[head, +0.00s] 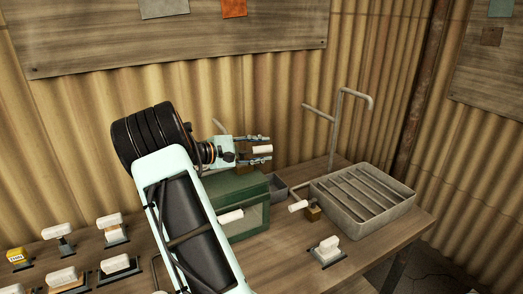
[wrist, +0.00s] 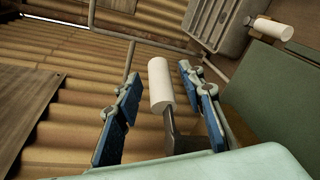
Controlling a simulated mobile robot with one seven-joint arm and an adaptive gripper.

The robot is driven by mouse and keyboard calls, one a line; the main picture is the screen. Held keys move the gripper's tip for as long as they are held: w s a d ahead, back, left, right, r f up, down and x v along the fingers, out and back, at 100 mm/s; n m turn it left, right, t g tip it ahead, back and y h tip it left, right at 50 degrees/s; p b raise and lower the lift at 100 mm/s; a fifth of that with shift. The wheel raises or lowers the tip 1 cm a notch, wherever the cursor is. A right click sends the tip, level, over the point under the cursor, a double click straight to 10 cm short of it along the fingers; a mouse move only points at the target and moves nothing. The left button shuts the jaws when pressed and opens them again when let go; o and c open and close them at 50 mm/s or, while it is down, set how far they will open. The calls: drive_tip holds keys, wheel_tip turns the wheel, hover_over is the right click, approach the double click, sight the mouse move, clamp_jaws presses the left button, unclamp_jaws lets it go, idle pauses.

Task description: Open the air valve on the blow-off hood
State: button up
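The green blow-off hood (head: 238,200) stands on the bench in the head view, partly hidden by my arm. My gripper (head: 264,149) is above and behind it, fingers pointing right, open. A white cylindrical handle (head: 262,149) lies between the fingers. In the wrist view this handle (wrist: 160,85) sits on a grey lever (wrist: 177,140), nearer the right finger, with a clear gap to the left finger. A second white handle (head: 298,206) is by a brass block (head: 313,213) right of the hood. I cannot tell for certain which handle is the air valve's.
A grey slatted tray (head: 365,200) stands at the right, with a bent grey pipe (head: 338,120) behind it. Another white handle (head: 230,216) is before the hood. Several white-handled fittings line the front left. A corrugated wall (head: 80,150) closes the back.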

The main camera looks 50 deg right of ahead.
drive_tip(key=v, duration=1.2)
